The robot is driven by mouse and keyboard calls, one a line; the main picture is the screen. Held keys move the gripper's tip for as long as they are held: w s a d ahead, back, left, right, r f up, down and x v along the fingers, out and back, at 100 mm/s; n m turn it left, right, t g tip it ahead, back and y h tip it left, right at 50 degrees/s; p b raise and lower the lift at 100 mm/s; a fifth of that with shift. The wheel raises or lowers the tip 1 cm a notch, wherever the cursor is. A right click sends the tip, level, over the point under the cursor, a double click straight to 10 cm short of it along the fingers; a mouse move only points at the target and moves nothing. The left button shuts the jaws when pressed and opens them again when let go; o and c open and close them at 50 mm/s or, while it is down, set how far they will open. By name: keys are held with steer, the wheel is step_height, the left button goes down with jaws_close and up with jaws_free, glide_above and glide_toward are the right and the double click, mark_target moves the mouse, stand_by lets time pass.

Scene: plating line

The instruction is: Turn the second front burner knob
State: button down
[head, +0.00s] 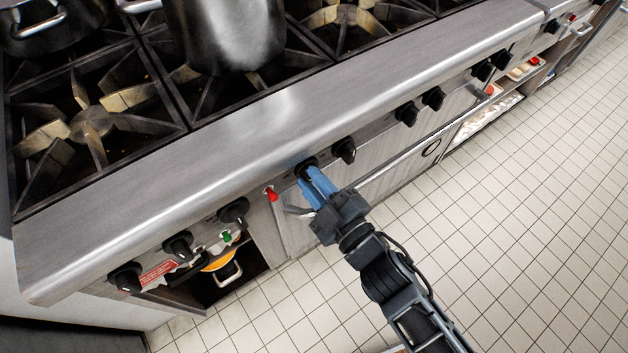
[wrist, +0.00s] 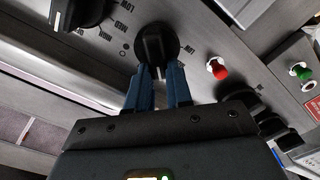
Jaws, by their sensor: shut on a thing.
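A row of black burner knobs runs along the steel front panel of the stove (head: 250,150). My gripper (head: 312,178), with blue fingers, is at one black knob (head: 306,166) near the middle of the panel, just right of a red button. In the wrist view the same knob (wrist: 157,44) sits at the tips of my gripper (wrist: 159,72). The fingers are shut on its raised grip, one on each side. The fingers partly hide the knob's lower part. Printed heat marks show on the panel to its left.
A black knob (head: 344,151) is close on the right of the held one, and another (head: 233,212) lies to the left. A red button (head: 271,194) and a green button (head: 227,237) are nearby. A large pot (head: 225,35) stands on the burners. The tiled floor is clear.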

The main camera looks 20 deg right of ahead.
steer(key=c, duration=1)
jaws_free()
steer(key=b+v, duration=0.1)
steer(key=v, duration=0.6)
steer(key=shift+s+d, duration=0.1)
steer(key=shift+s, duration=0.3)
steer(key=shift+s, duration=0.1)
steer(key=s+d+r+m+g+h, duration=0.1)
steer(key=s+d+r+m, duration=0.2)
steer(key=s, duration=0.4)
steer(key=s+d+r+m+h, duration=0.2)
steer(key=s+r+m, duration=0.3)
steer(key=s, duration=0.3)
steer(key=s+d+r+m+g+h, duration=0.1)
steer(key=s+d+r+m, duration=0.3)
steer(key=s, duration=0.4)
steer(key=shift+s+r+g+h, duration=0.15)
steer(key=shift+r+g+h, duration=0.15)
steer(key=shift+r+h, duration=0.15)
